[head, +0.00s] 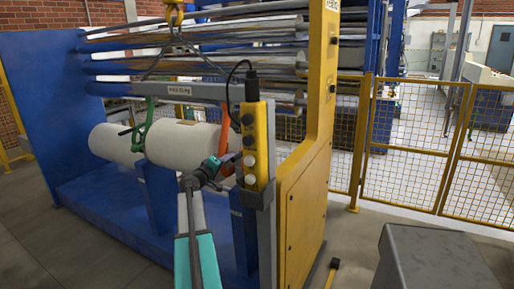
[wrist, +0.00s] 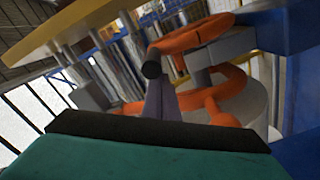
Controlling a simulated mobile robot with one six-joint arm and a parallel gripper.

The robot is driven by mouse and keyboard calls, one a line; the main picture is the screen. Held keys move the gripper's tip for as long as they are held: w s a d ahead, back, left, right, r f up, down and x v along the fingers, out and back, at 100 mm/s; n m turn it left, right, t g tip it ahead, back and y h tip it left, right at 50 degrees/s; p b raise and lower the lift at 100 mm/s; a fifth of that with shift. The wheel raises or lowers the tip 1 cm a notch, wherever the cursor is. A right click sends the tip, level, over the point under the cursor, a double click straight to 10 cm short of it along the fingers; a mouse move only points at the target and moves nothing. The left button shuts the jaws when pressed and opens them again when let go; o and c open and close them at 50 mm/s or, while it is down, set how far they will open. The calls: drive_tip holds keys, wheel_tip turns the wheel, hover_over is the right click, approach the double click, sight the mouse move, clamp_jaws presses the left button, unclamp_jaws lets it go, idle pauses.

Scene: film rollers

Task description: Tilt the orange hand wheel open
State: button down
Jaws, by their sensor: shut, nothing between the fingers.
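The orange hand wheel (head: 224,137) shows in the head view as a narrow upright strip between the white roll and the yellow control box, partly hidden by the box and my gripper. In the wrist view the orange wheel (wrist: 222,85) is large, with a curved rim, a knob-like part and another orange piece above. My gripper (head: 230,159) is shut and empty at the wheel's lower end in the head view. In the wrist view its shut fingers (wrist: 153,75) overlap the wheel's rim; whether they touch it I cannot tell.
A yellow control box (head: 256,145) with buttons stands close on the right of my gripper. A large white roll (head: 180,146) lies behind, on a blue frame. A yellow machine panel (head: 300,185) and mesh fence (head: 412,135) are to the right. A grey box (head: 430,258) is at front right.

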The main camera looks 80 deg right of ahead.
drive_tip(key=shift+s+a+f+b, duration=0.25)
drive_tip(key=shift+s+b, duration=0.35)
drive_tip(key=shift+s, duration=0.15)
drive_tip(key=shift+s+a+f+b, duration=0.2)
drive_tip(key=shift+s+b, duration=0.35)
drive_tip(key=shift+s, duration=0.2)
drive_tip(key=shift+s+a+f+b, duration=0.15)
drive_tip(key=shift+s+f+b, duration=0.1)
drive_tip(key=shift+s+b, duration=0.45)
idle(0.7)
drive_tip(key=shift+w+d+b, duration=0.2)
drive_tip(key=shift+w+b, duration=0.25)
drive_tip(key=shift+w, duration=0.2)
drive_tip(key=shift+a, duration=0.15)
idle(0.4)
drive_tip(key=b+v, duration=0.2)
drive_tip(key=v, duration=0.6)
drive_tip(key=shift+a, duration=0.35)
idle(0.3)
drive_tip(key=shift+w, duration=0.2)
